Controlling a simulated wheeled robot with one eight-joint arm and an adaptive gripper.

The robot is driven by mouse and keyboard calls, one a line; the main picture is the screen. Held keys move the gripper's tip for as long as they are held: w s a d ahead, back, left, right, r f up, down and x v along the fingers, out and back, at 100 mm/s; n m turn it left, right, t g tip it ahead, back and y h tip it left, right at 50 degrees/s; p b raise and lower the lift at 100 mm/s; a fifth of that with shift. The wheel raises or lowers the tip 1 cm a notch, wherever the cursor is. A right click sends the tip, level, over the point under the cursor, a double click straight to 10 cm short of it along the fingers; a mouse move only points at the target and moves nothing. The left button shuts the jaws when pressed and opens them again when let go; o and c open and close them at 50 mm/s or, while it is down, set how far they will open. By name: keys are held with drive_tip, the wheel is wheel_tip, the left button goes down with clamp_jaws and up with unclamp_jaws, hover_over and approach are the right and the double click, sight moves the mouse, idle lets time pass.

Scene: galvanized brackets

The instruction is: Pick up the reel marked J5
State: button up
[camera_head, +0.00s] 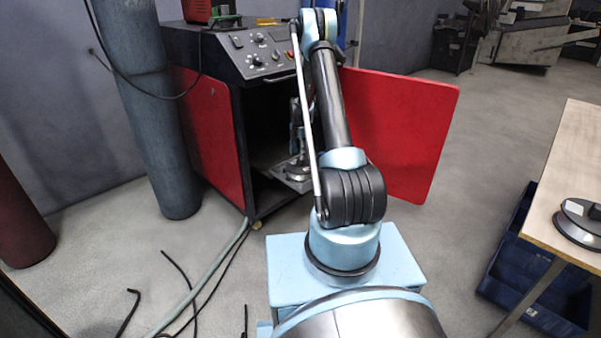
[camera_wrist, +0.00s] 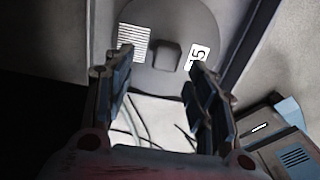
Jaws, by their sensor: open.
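The grey reel (camera_wrist: 180,22) lies flat in the wrist view, with a raised square hub (camera_wrist: 163,56) in its middle. Its white label (camera_wrist: 197,56) reads like J5, turned sideways and partly covered by the right finger. A second, striped label (camera_wrist: 133,42) is on its left side. My gripper (camera_wrist: 161,74) is open, its fingers on either side of the hub, with gaps visible. In the head view my gripper (camera_head: 297,145) reaches into the open red and black cabinet, just above a reel on a low shelf (camera_head: 298,184). Contact cannot be told.
The cabinet's red side panel (camera_head: 212,135) and open red door (camera_head: 400,130) flank the opening closely. Another reel (camera_head: 578,228) lies on the wooden table (camera_head: 565,150) at right, above a blue crate (camera_head: 530,280). Cables cross the floor at left beside a grey cylinder (camera_head: 150,110).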

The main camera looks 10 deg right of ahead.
sight(301, 167)
drive_tip(key=shift+s+d+f, duration=0.1)
drive_tip(key=shift+d+f, duration=0.1)
drive_tip(key=shift+f, duration=1.25)
drive_tip(key=shift+s+d+f, duration=0.1)
drive_tip(key=shift+d+f, duration=0.1)
drive_tip(key=shift+f, duration=1.2)
clamp_jaws()
